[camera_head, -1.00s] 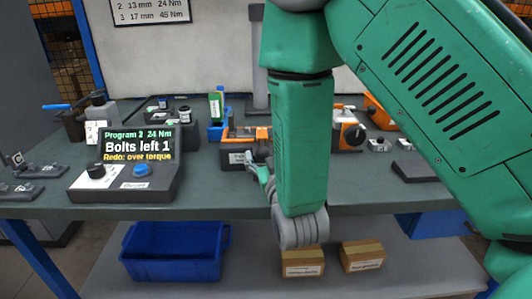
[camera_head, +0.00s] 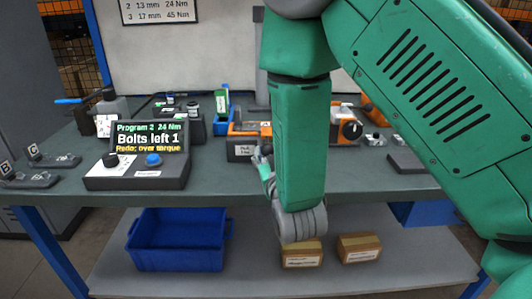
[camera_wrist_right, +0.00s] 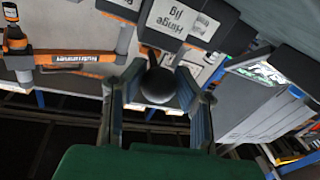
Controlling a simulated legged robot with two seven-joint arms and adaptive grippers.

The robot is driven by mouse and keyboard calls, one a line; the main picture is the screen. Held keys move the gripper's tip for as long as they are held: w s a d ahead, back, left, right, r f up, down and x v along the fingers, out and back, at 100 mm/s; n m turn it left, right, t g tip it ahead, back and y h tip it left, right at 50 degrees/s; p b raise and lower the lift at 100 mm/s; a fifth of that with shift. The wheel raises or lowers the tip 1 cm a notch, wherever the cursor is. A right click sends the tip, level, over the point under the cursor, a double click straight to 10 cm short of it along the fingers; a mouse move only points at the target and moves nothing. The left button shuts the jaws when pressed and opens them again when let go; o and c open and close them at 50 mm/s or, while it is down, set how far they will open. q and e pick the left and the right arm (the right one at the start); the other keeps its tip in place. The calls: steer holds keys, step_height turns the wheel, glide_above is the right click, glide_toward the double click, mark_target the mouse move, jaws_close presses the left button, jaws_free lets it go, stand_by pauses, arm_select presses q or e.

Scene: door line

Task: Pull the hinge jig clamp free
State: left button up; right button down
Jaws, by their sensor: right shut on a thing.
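The hinge jig is a dark block with a white label (camera_head: 243,151), near the front of the bench in the head view. In the right wrist view its label (camera_wrist_right: 184,23) appears upside down at the top. The clamp's dark round knob (camera_wrist_right: 161,84) sits between the fingers of my right gripper (camera_wrist_right: 160,98), which is shut on it. In the head view the right gripper (camera_head: 264,163) is small and partly hidden by my green forearm, at the jig's front right. The rest of the clamp is mostly hidden. My left gripper is not in view.
A control box (camera_head: 135,172) at left shows "Bolts left 1" and "Redo: over torque". An orange tool (camera_head: 250,128) lies behind the jig. A blue bin (camera_head: 178,258) and two cardboard boxes (camera_head: 301,257) stand on the lower shelf. The bench front between control box and jig is clear.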

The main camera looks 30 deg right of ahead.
steer(key=c, duration=1.3)
jaws_free()
steer(key=shift+c, duration=0.2)
steer(key=shift+o, duration=0.8)
steer(key=shift+s+d+f, duration=0.1)
steer(key=shift+d, duration=0.15)
steer(key=shift+a, duration=0.6)
steer(key=shift+s+a, duration=0.2)
steer(key=shift+a, duration=0.05)
steer(key=d+v, duration=0.1)
steer(key=v, duration=0.5)
steer(key=s+a+f+n+g+y+p, duration=0.15)
steer(key=s+f+g, duration=0.25)
steer(key=f, duration=0.6)
steer(key=s+f+g+y+p, duration=0.1)
steer(key=s+f+g+y, duration=0.3)
steer(key=f, duration=0.6)
arm_select(q)
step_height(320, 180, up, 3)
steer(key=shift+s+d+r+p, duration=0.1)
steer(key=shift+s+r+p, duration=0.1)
steer(key=shift+p, duration=0.15)
arm_select(e)
steer(key=s+f+g, duration=0.4)
steer(key=s, duration=0.4)
steer(key=s+f+g, duration=0.4)
steer(key=s+f, duration=0.1)
steer(key=s, duration=0.4)
steer(key=shift+a+f+n+y, duration=0.2)
steer(key=shift+n+y, duration=0.25)
